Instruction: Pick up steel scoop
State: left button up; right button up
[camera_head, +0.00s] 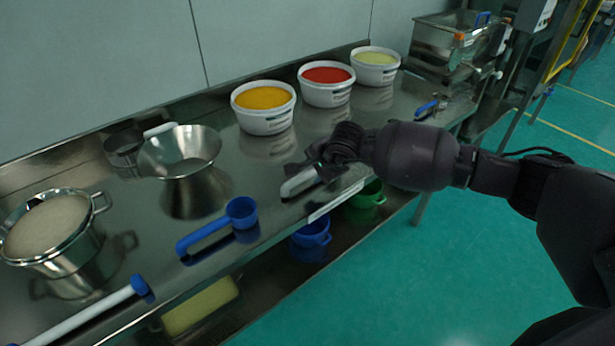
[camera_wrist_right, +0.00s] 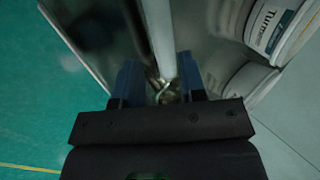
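A pale-handled tool (camera_head: 299,184), which I take to be the steel scoop, lies on the steel table under my right gripper. The gripper and wrist hide its far part. In the right wrist view a long pale handle (camera_wrist_right: 160,35) runs up and away between the fingers, with a small shiny part near their bases. My right gripper (camera_head: 322,168) is over the tool, low above the table. Its two blue fingers (camera_wrist_right: 158,75) stand apart on either side of the handle, with gaps visible; I see no clear contact. My left gripper is not in view.
White tubs of yellow (camera_head: 263,120), red (camera_head: 326,95) and pale powder (camera_head: 376,76) stand along the wall. A blue scoop (camera_head: 218,226), steel funnel (camera_head: 182,160) and steel pot (camera_head: 50,260) stand left. Blue and green containers sit on the lower shelf.

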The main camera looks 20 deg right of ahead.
aim_at(308, 174)
jog(key=x, duration=0.3)
jog(key=b+x, duration=0.1)
jog(key=x, duration=0.1)
jog(key=shift+a, duration=0.4)
jog(key=shift+c, duration=0.3)
jog(key=c, duration=0.6)
